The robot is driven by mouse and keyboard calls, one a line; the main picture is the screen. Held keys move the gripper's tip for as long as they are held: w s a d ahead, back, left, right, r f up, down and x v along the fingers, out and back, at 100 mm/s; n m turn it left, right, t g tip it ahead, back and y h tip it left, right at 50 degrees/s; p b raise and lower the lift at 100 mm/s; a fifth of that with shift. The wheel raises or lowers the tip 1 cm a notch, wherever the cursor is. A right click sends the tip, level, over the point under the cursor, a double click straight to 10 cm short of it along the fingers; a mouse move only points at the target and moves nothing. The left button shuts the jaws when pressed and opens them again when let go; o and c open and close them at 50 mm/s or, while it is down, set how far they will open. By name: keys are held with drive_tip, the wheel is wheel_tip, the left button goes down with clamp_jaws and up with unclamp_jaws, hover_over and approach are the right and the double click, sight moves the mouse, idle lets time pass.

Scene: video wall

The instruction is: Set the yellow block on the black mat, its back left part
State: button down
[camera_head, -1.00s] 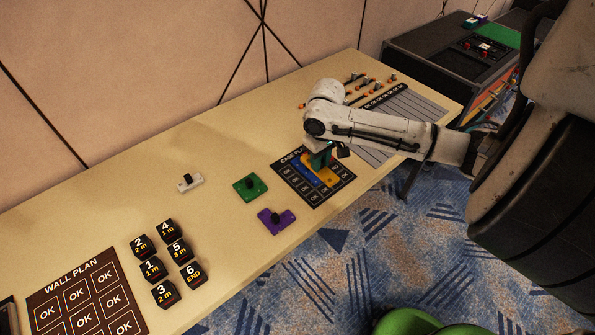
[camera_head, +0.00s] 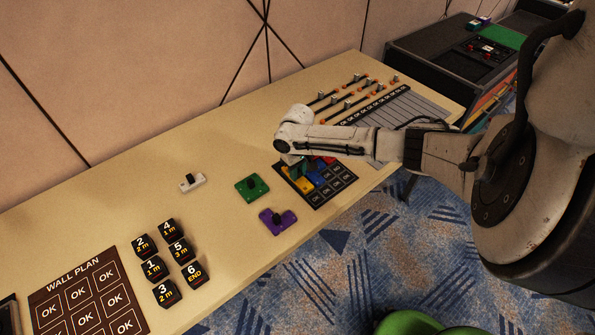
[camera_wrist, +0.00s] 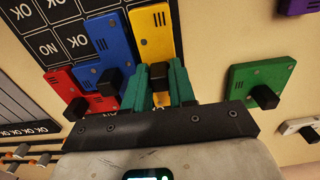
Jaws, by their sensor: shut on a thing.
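The yellow block (camera_wrist: 153,35) is a flat plate with a black knob, which my gripper (camera_wrist: 160,85) holds between its green fingers. The mat has OK cells and also shows in the wrist view (camera_wrist: 48,42). My gripper (camera_head: 298,169) partly hides the block in the head view. I cannot tell whether the block touches the mat.
The blue block (camera_wrist: 107,45) and red block (camera_wrist: 68,90) lie on the mat beside the yellow one. A green block (camera_head: 251,187), a purple block (camera_head: 277,222) and a white block (camera_head: 192,182) lie on the table to the left. Sliders (camera_head: 355,95) stand behind right.

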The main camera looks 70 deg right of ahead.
drive_tip(key=shift+f, duration=0.2)
drive_tip(key=c, duration=1)
unclamp_jaws()
drive_tip(key=shift+o, duration=0.2)
